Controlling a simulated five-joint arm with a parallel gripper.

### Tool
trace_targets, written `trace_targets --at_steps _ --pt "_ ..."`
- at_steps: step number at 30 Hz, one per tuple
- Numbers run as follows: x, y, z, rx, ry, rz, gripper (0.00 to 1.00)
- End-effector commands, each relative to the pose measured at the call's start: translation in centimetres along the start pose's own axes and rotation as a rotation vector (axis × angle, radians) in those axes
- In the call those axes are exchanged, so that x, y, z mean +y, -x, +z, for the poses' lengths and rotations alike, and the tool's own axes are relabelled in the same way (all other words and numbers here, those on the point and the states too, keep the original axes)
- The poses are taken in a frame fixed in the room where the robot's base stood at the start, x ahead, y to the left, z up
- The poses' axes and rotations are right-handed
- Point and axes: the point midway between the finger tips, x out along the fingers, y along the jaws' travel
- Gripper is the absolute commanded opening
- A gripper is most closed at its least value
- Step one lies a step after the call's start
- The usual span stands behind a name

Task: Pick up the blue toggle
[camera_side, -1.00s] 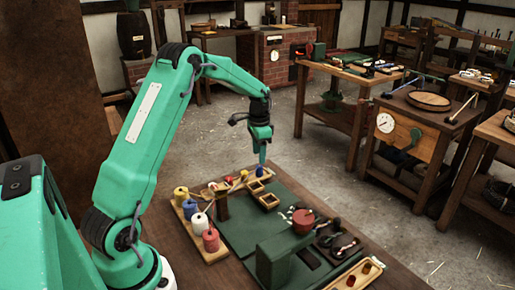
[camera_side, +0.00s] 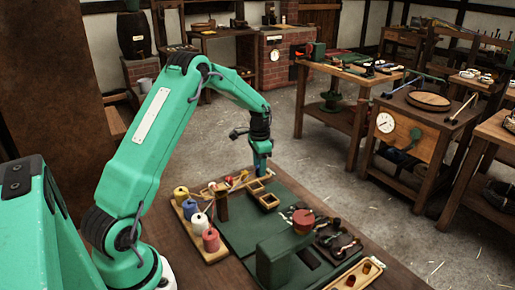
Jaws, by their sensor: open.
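My gripper (camera_side: 259,170) points down at the far end of a narrow wooden rack (camera_side: 222,188), with its jaws open. It is right at the place of the blue toggle, at the back edge of the green mat (camera_side: 240,238). The fingers cover the toggle, so I cannot make it out clearly or tell whether they touch it. A yellow toggle (camera_side: 244,175) and a red toggle (camera_side: 229,181) sit to the left along the same rack.
Small wooden trays (camera_side: 269,200) lie just in front of my gripper. A wooden tray with several thread spools (camera_side: 210,240) stands at the left. A green block-shaped device (camera_side: 275,262) with a red-brown top stands at the front. The mat's middle is clear.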

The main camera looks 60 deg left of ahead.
Motion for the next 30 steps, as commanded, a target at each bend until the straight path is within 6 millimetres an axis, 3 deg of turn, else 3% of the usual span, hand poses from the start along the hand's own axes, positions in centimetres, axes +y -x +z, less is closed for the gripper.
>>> trace_targets --at_steps 3,10,22,30 --pt "0.0 0.0 0.0 0.0 0.0 0.0 0.46" --pt "0.0 0.0 0.0 0.0 0.0 0.0 0.01" --pt "0.0 0.4 0.0 0.001 0.0 -0.001 0.0" --pt "-0.1 2.8 -0.1 0.003 0.0 -0.003 0.0"
